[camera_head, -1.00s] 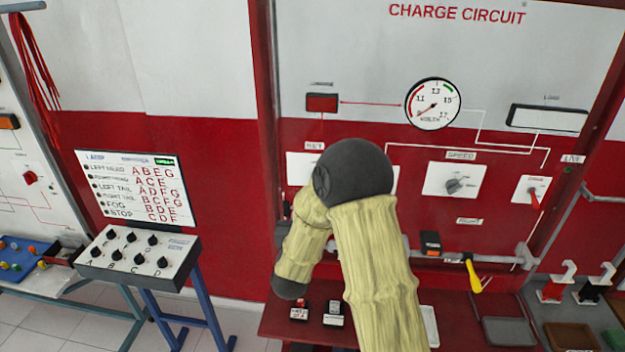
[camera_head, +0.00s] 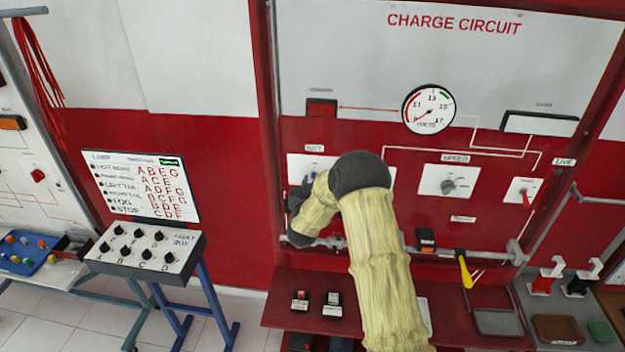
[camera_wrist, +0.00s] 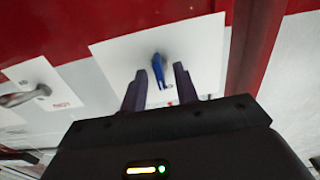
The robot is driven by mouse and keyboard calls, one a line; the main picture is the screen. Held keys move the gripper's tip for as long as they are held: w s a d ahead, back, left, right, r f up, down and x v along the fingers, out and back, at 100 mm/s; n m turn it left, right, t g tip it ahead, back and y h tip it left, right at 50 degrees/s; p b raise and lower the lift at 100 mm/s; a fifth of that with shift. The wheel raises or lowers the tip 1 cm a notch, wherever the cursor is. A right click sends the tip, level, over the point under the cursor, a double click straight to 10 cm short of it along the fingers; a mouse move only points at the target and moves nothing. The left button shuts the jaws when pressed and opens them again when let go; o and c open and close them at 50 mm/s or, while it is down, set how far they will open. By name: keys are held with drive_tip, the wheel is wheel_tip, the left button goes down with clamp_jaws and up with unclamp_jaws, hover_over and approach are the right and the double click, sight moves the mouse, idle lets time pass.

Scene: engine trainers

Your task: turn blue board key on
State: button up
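The blue key (camera_wrist: 158,70) sits on a white plate (camera_wrist: 205,50) on the red board. In the wrist view it lies between the two fingertips of my gripper (camera_wrist: 161,80), with a gap on each side. The fingers are apart and hold nothing. In the head view a small blue part of the key (camera_head: 314,176) shows on the plate left of my arm's dark joint. My gripper (camera_head: 305,190) is near it, mostly hidden by my arm there. The arm also covers part of the plate.
The board, titled charge circuit, carries a round gauge (camera_head: 429,109), a speed knob (camera_head: 448,187) and a red switch (camera_head: 525,196) to the right. A black-knobbed box (camera_head: 145,250) stands at the left.

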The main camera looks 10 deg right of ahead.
drive_tip(key=shift+c, duration=0.2)
clamp_jaws()
drive_tip(key=shift+f+m+b, duration=0.2)
drive_tip(key=shift+m+b, duration=0.1)
drive_tip(key=shift+b, duration=0.5)
drive_tip(key=m+b, duration=1.1)
drive_tip(key=b, duration=0.9)
drive_tip(key=shift+d+b, duration=0.15)
drive_tip(key=shift+b, duration=0.2)
drive_tip(key=shift+m, duration=0.3)
